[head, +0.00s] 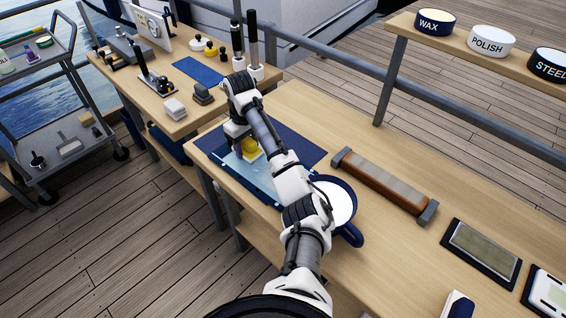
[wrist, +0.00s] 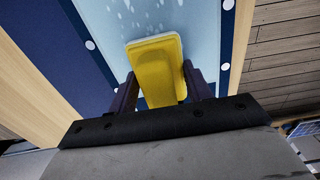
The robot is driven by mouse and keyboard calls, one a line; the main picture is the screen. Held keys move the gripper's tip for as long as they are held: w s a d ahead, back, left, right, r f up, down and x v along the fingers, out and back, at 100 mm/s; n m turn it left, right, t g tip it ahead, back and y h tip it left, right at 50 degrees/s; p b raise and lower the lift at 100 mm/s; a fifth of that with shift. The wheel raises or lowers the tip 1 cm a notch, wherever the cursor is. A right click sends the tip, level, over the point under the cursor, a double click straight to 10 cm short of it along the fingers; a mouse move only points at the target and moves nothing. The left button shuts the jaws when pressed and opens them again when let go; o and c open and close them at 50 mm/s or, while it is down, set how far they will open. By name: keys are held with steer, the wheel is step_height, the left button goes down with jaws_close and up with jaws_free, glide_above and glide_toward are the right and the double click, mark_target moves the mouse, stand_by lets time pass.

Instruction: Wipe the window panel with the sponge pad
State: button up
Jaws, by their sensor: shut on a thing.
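The light blue window panel (head: 264,184) lies flat on a dark blue mat (head: 297,147) on the wooden workbench. In the wrist view the panel (wrist: 203,28) has pale droplet marks and round white studs along its dark blue border. My gripper (head: 243,148) is over the panel, pointing down. It is shut on the yellow sponge pad (head: 250,150), which has a pale underside. In the wrist view the sponge pad (wrist: 154,64) sits between the two dark fingers of my gripper (wrist: 161,84). The sponge is at or just above the panel; exact contact is hidden.
A round white dish with a dark blue rim and handle (head: 341,203) stands close to my arm. A long brown bar tool (head: 385,185) lies to the right, with a grey pad in a dark tray (head: 483,250) beyond. A shelf (head: 463,58) with labelled tins stands behind.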

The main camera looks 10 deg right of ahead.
mark_target(261, 162)
steer(key=shift+f, duration=0.1)
steer(key=s+d, duration=0.3)
steer(key=s, duration=0.1)
steer(key=shift+d, duration=0.3)
steer(key=shift+s, duration=0.3)
steer(key=s+d, duration=0.3)
steer(key=s, duration=0.1)
steer(key=shift+s+d, duration=0.25)
steer(key=shift+d, duration=0.1)
steer(key=shift+w+a, duration=0.95)
steer(key=shift+w, duration=0.2)
steer(key=shift+w+a, duration=0.9)
steer(key=shift+w, duration=0.25)
